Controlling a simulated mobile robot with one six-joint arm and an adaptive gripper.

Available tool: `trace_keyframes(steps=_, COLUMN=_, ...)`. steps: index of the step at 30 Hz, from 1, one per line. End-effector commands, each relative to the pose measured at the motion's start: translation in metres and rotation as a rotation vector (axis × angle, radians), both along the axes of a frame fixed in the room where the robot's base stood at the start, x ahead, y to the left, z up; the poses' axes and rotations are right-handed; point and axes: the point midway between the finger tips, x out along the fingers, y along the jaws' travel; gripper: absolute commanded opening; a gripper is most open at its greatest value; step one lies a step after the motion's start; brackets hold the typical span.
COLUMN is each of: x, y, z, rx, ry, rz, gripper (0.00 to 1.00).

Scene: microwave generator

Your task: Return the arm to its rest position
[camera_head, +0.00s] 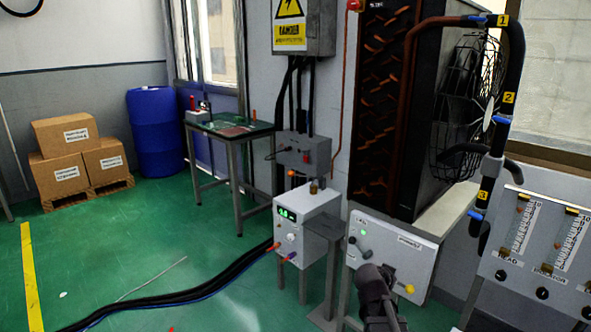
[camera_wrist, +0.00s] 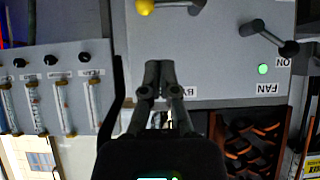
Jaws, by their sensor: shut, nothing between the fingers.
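My gripper (camera_wrist: 159,68) is shut and empty in the wrist view, its two dark fingers together in front of the grey fan panel (camera_wrist: 215,75). In the head view my dark gripper (camera_head: 384,274) shows at the bottom, in front of the lower part of the same panel (camera_head: 410,252). The panel bears a black-knobbed fan lever (camera_wrist: 268,35), a lit green lamp (camera_wrist: 263,69) and a yellow knob (camera_wrist: 145,6). The wrist picture appears upside down. I cannot tell whether the fingertips touch the panel. Most of my arm is out of view.
A flowmeter panel (camera_head: 535,250) stands right of the fan panel. A power supply box (camera_head: 305,212) with thick black cables (camera_head: 215,290) stands to the left. A fan cage (camera_head: 468,105) and a black pipe (camera_head: 517,80) rise above. Green floor (camera_head: 130,250) is mostly clear at left.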

Motion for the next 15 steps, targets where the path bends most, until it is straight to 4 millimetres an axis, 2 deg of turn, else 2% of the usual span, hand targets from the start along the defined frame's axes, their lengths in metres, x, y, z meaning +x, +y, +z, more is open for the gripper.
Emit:
trace_keyframes(steps=8, x=-0.039, y=0.035, z=-0.034, rx=0.085, ry=0.294, rz=0.123, gripper=0.0)
trace_keyframes(steps=15, x=-0.084, y=0.085, z=-0.062, rx=0.21, ry=0.595, rz=0.362, gripper=0.0)
